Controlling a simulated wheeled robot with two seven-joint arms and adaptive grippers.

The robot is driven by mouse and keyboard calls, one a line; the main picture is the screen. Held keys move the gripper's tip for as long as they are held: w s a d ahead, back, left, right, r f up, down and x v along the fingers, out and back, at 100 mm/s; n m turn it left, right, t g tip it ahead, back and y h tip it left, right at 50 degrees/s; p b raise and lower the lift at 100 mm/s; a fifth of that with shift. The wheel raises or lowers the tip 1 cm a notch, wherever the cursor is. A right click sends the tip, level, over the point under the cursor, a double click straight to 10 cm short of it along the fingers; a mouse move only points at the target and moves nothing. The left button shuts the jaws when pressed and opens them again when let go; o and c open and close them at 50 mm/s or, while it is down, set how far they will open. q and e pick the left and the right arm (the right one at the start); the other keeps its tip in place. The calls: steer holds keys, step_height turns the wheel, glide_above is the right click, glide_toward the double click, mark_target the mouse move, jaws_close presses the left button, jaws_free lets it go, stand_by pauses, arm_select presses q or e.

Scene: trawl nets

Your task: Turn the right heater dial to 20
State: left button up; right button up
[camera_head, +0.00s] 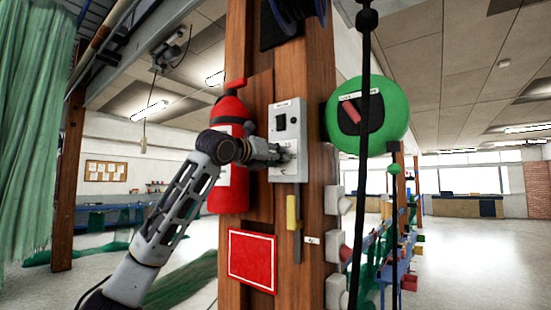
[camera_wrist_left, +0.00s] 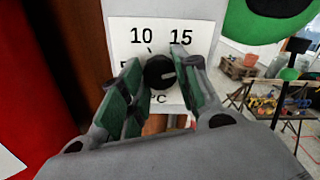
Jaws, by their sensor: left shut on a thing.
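The control panel (camera_head: 288,110) is a light grey plate on a wooden post, with a dark square on its upper part. My left gripper (camera_head: 283,154) reaches its lower part from the left and covers the dial there in the head view. In the left wrist view the heater dial (camera_wrist_left: 159,72) is a round black knob with a light pointer mark that seems to face right. It sits on a white scale plate (camera_wrist_left: 160,27) reading 10 and 15; other numbers are hidden by the fingers. My left gripper (camera_wrist_left: 160,75) is shut on the dial, one green-padded finger on each side. My right gripper is not in view.
A red fire extinguisher (camera_head: 231,150) hangs left of the panel, close behind my left wrist. A green round reel (camera_head: 377,115) and a dark hanging rope (camera_head: 365,180) are to the right. A yellow-handled tool (camera_head: 293,213) and a red sign (camera_head: 251,260) are below.

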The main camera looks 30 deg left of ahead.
arm_select(q)
steer(key=shift+w+d+f+m, duration=0.1)
steer(key=shift+m, duration=0.8)
steer(key=shift+f+m, duration=0.1)
steer(key=shift+m, duration=0.8)
steer(key=o, duration=1.1)
steer(key=shift+r, duration=0.1)
steer(key=shift+c, duration=0.2)
steer(key=s+a, duration=0.1)
steer(key=s, duration=1.1)
